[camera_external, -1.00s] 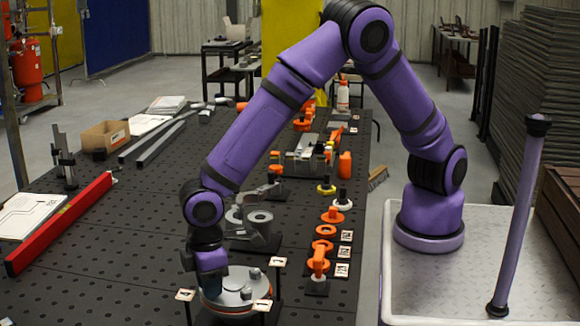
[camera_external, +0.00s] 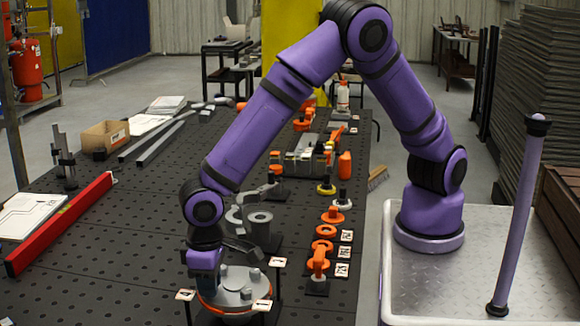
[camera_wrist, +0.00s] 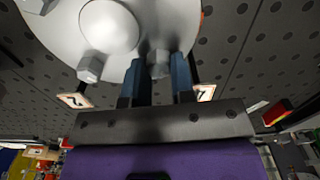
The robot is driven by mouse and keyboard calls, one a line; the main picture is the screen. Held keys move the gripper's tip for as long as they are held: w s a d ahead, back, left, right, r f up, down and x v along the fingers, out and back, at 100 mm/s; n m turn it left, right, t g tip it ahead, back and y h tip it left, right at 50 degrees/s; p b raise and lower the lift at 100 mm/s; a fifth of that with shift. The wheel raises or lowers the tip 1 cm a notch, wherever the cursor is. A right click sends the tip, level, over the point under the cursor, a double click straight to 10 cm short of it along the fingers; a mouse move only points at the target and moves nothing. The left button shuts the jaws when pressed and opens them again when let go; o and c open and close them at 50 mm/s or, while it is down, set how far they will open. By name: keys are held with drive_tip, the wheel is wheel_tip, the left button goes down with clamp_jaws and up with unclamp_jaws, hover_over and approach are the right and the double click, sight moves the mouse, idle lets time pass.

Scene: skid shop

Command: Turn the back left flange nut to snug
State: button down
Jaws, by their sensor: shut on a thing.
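The round grey flange (camera_external: 233,296) with an orange rim underneath sits at the front of the dark table. Several nuts stand on it, one near its back edge (camera_external: 254,274) and one toward the front right (camera_external: 246,293). My gripper (camera_wrist: 161,72) points down at the flange's left side. In the wrist view its two blue fingers are closed around a grey flange nut (camera_wrist: 159,60) at the flange's edge; the fingers partly hide it. Another hex nut (camera_wrist: 91,68) stands apart to the left, beside the rounded centre cap (camera_wrist: 108,27). In the external view the gripped nut is hidden.
Marker plates on posts stand close around the flange: left (camera_external: 186,295), front right (camera_external: 262,305) and back right (camera_external: 277,262). A grey fixture (camera_external: 261,224) stands behind. Orange parts (camera_external: 318,263) line the right edge. A red level (camera_external: 62,222) lies left; table between is clear.

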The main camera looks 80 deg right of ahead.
drive_tip(key=shift+w+r, duration=0.1)
drive_tip(key=shift+r, duration=0.05)
drive_tip(key=c, duration=1)
unclamp_jaws()
drive_tip(key=shift+o, duration=0.2)
wheel_tip(320, 180, up, 11)
